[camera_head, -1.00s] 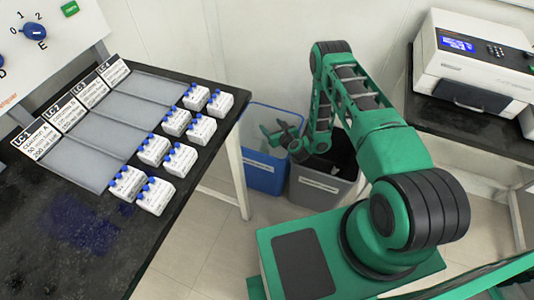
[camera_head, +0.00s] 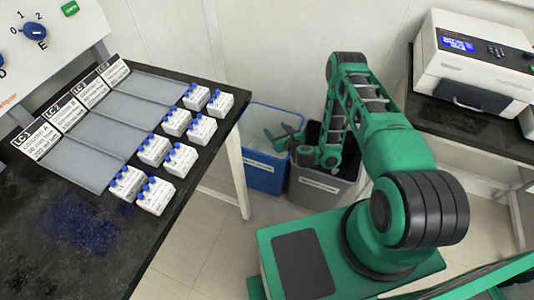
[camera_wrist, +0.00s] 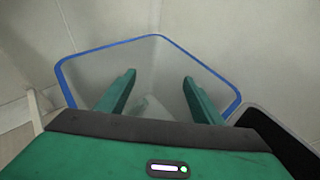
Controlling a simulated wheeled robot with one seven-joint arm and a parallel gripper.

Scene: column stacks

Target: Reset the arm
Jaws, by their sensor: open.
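My gripper (camera_head: 283,137) is over the blue bin (camera_head: 265,172) in the head view, beside the grey bin (camera_head: 318,190). In the wrist view my gripper (camera_wrist: 158,92) has its two green fingers apart, with nothing held between them. The wrist view looks down into the blue-rimmed bin (camera_wrist: 95,50). A pale object (camera_wrist: 150,108) shows inside it, between the fingers and partly hidden by my gripper. My arm is bent down from its raised elbow toward the bins.
A dark table (camera_head: 150,235) on the left carries grey trays (camera_head: 115,120), labels and several white boxes with blue caps (camera_head: 155,195). A white instrument (camera_head: 475,60) stands on a dark bench at the right. The wall is close behind the bins.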

